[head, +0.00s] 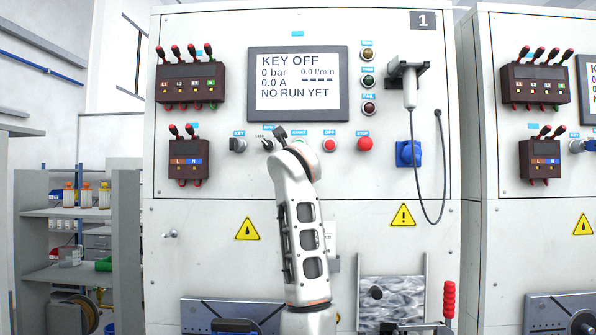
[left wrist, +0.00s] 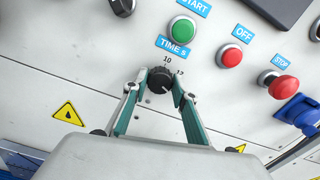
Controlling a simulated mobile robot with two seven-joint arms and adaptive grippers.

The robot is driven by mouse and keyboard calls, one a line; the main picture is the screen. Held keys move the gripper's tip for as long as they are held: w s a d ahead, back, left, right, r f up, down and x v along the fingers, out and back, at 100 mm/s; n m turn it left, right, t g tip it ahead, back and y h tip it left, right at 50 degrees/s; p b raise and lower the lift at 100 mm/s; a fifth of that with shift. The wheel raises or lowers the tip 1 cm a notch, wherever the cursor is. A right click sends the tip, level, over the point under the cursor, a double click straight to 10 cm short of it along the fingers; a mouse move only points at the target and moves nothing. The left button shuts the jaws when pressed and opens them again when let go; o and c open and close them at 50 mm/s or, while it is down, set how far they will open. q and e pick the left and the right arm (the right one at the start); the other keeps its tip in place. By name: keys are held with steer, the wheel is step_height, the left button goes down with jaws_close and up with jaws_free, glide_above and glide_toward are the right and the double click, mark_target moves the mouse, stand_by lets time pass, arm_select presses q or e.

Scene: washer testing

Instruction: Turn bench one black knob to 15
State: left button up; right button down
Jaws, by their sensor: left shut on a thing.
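Bench one (head: 225,215) is the white cabinet with the sign 1. The black knob (left wrist: 159,76) is in the left wrist view, just under the blue TIME s label (left wrist: 174,47). A printed 10 is near its top, and another number is at its upper right. I cannot tell exactly where its pointer stands. My left gripper (left wrist: 158,92) is shut on the knob, with one finger on each side. In the head view my left arm rises in front of the panel and hides this knob and the fingers.
A green START button (left wrist: 182,28) is just above the knob. Red OFF (head: 330,145) and STOP (head: 365,144) buttons are to the right, and a key switch (head: 237,146) is to the left. The display (head: 298,84) reads KEY OFF and NO RUN YET. A cable hangs at the right.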

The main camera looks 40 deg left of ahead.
arm_select(q)
steer(key=shift+r+m, duration=0.25)
steer(key=shift+m, duration=0.45)
steer(key=o, duration=0.8)
steer(key=shift+o, duration=1.4)
steer(key=shift+f, duration=0.2)
steer(key=v, duration=1.2)
